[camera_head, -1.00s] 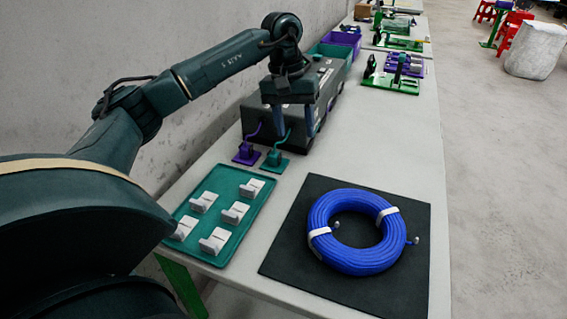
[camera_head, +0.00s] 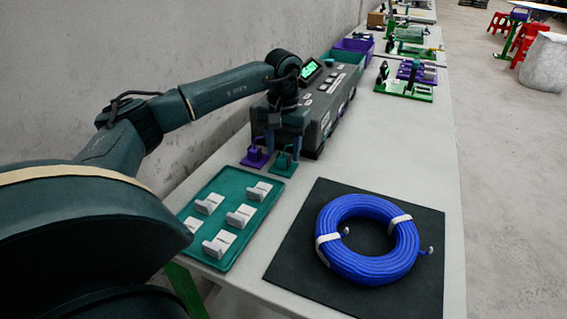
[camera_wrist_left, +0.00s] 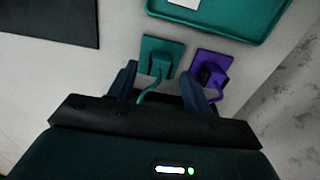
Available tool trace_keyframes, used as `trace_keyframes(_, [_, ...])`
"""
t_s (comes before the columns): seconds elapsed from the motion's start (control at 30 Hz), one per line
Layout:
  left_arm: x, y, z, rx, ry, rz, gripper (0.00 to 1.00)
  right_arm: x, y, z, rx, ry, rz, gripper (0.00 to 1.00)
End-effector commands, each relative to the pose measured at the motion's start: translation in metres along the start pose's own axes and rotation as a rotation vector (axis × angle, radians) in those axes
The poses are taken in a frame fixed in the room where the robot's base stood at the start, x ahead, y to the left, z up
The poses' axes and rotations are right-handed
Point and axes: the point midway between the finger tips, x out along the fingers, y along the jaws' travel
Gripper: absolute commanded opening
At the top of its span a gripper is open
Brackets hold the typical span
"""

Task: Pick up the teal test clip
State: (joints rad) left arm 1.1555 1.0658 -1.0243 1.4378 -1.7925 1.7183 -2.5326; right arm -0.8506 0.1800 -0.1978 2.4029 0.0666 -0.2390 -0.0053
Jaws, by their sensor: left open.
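The teal test clip (camera_head: 283,164) stands on its square teal base on the table, in front of the dark tester box. In the left wrist view the clip (camera_wrist_left: 160,58) lies between and just beyond the fingertips, its teal lead running back between the fingers. My left gripper (camera_head: 283,147) is open, pointing down over the clip; it also shows in the wrist view (camera_wrist_left: 159,74). I cannot tell whether a finger touches the clip. My right gripper is not in view.
A purple clip (camera_head: 255,157) stands close beside the teal one, near one finger. The tester box (camera_head: 322,118) rises behind. A teal tray (camera_head: 218,187) with several white parts and a black mat (camera_head: 300,235) with a blue cable coil (camera_head: 335,262) lie nearer.

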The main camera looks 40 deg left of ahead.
Motion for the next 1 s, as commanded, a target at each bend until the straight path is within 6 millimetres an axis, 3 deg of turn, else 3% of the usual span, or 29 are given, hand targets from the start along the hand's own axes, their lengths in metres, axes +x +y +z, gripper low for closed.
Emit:
trace_keyframes(0.13, [0.020, 0.000, 0.000, 0.000, -0.002, 0.000, 0.50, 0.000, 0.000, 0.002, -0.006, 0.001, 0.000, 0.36])
trace_keyframes(0.43, [0.023, 0.000, 0.000, 0.000, 0.000, 0.001, 0.50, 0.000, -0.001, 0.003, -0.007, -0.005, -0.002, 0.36])
trace_keyframes(1.0, [0.023, 0.000, 0.000, 0.000, 0.000, 0.001, 0.04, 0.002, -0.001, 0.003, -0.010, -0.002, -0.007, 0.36])
